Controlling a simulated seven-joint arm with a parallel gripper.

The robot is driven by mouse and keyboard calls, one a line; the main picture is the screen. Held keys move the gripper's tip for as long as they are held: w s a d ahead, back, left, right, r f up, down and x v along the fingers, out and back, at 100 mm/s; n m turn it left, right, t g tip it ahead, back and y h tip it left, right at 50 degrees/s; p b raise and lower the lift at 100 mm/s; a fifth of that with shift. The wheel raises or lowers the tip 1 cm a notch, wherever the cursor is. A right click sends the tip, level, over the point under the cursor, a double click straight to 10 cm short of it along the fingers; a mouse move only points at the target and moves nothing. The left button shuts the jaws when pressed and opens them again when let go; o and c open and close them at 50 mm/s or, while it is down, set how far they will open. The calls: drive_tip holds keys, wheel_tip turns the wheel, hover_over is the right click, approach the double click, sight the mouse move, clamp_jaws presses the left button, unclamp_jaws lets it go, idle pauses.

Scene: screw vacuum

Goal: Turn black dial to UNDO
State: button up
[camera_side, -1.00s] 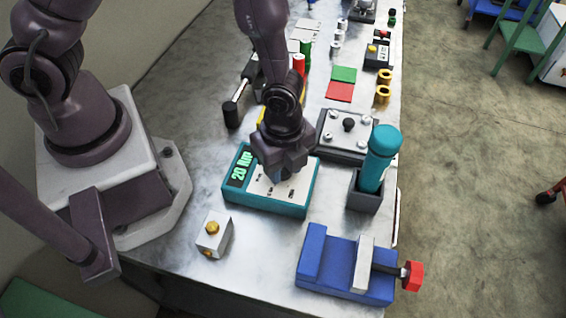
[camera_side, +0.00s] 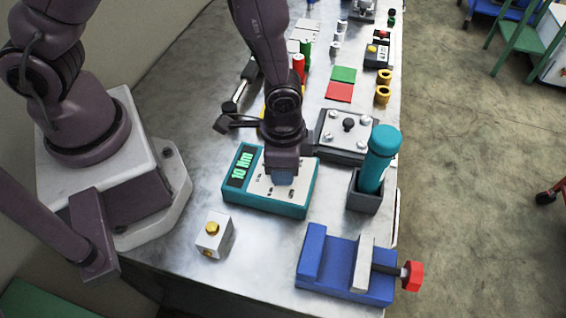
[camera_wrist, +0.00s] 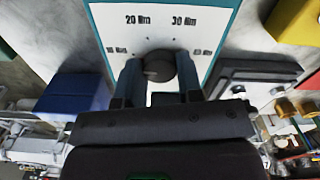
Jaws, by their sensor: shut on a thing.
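The teal control box (camera_side: 246,200) with a white face lies flat on the bench. Its dark display (camera_side: 240,168) shows green text that reads like "10 Nm". My gripper (camera_side: 283,176) points down over the box face and hides the dial in the side view. In the wrist view, the black dial (camera_wrist: 158,66) sits between the two fingers of my gripper (camera_wrist: 159,78), which are shut on it. The white face (camera_wrist: 160,28) carries the labels "20 Nm" and "30 Nm" beyond the dial. Smaller labels beside the dial are too small to read.
A teal-handled tool (camera_side: 380,155) stands in a dark holder (camera_side: 365,196) right of the box. A blue vise (camera_side: 335,270) with a red knob and a white block (camera_side: 213,236) with yellow buttons lie nearer. A bolted plate (camera_side: 346,135) is close behind the gripper.

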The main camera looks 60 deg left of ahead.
drive_tip(key=n, duration=0.3)
drive_tip(key=shift+n, duration=2.1)
drive_tip(key=o, duration=0.9)
drive_tip(key=shift+r, duration=0.1)
wheel_tip(320, 180, up, 13)
drive_tip(key=shift+f, duration=0.1)
